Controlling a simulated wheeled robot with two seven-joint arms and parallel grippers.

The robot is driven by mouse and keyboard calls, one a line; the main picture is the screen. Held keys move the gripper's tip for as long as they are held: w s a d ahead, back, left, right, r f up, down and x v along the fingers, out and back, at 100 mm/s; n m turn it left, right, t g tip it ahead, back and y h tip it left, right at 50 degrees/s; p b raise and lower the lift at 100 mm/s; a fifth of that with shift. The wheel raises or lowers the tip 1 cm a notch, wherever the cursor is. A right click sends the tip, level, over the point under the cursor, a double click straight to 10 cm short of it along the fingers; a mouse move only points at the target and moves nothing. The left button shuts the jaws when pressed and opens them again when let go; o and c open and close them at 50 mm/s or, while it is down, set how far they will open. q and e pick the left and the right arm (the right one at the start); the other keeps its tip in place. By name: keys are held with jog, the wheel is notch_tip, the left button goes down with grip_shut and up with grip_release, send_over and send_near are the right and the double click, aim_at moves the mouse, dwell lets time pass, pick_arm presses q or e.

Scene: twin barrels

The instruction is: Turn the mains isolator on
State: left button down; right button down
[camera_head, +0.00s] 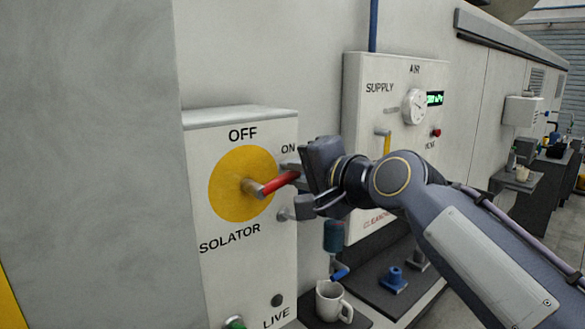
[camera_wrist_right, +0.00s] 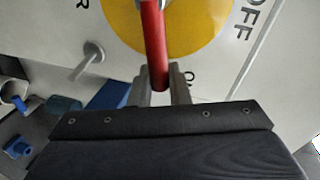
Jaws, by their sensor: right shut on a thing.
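The mains isolator (camera_head: 240,220) is a pale wall box with a yellow disc (camera_head: 232,205) and OFF and ON lettering. Its red handle (camera_head: 277,183) points right and slightly up, towards the ON mark. My right gripper (camera_head: 294,178) is shut on the handle's outer end. In the right wrist view the red handle (camera_wrist_right: 152,35) runs down between the two fingers (camera_wrist_right: 161,85). The far finger and the handle's tip are partly hidden in the head view. My left gripper is not in view.
A grey peg (camera_head: 287,214) sticks out of the isolator box below the handle. The air supply panel (camera_head: 352,115) stands behind my right arm. A white jug (camera_head: 328,300) and a blue fitting (camera_head: 393,280) are below. A dark round LIVE lamp (camera_head: 277,300) is low on the box.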

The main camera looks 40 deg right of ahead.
jog(key=shift+d+f+m+y, duration=0.1)
jog(key=shift+f+m+y, duration=0.2)
jog(key=shift+f+m, duration=0.7)
jog(key=c, duration=1.5)
grip_release()
jog(key=shift+o, duration=0.2)
jog(key=shift+r, duration=0.1)
jog(key=b+v, duration=0.1)
jog(key=v, duration=0.6)
jog(key=shift+s+b, duration=0.35)
jog(key=shift+r, duration=0.1)
